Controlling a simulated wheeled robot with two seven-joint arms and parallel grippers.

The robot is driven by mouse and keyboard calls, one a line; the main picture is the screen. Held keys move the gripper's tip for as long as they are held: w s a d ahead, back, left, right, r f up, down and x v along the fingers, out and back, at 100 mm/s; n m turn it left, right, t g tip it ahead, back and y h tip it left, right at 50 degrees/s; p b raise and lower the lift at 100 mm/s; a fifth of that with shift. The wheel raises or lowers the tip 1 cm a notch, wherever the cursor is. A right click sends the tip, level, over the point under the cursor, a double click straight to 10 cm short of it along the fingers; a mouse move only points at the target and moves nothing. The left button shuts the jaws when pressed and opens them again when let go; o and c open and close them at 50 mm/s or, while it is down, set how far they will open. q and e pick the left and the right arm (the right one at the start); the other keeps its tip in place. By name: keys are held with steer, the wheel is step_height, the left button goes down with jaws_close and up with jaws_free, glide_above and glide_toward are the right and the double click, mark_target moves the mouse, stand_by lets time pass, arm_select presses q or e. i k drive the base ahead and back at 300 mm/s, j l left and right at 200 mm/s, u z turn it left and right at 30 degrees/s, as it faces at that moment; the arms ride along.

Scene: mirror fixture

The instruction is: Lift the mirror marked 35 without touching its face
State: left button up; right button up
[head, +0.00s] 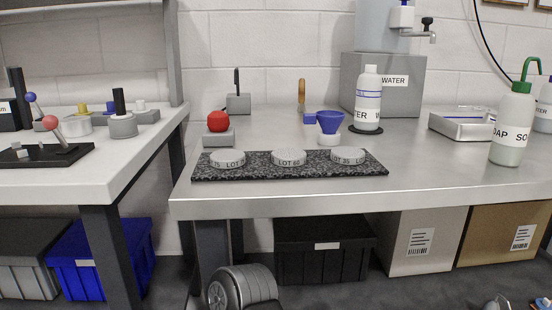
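Three pale round discs with lettered rims lie in a row on a speckled black mat (290,175) near the front of the steel table. The right disc (349,156) has small rim lettering that appears to read LOT 35. The middle disc (289,157) reads LOT 60. The left disc (228,158) appears to read 75 LOT. All lie flat and apart from each other. Neither gripper can be made out. Small metallic parts at the bottom right edge are cut off and unclear.
Behind the mat stand a red ball on a grey block (217,127), a blue funnel (330,122) and a water bottle (368,98). A silver box (461,124) and soap bottle (513,125) stand right. The table between mat and soap bottle is clear.

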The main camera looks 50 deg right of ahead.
mark_target(346, 156)
steer(key=i+j+z, duration=0.2)
steer(key=z, duration=0.3)
steer(key=i+j+z, duration=0.1)
steer(key=j+z, duration=0.2)
steer(key=z, duration=0.15)
steer(key=i+j+z, duration=0.1)
steer(key=j+z, duration=0.2)
steer(key=z, duration=0.2)
steer(key=j+z, duration=0.7)
steer(key=z, duration=0.25)
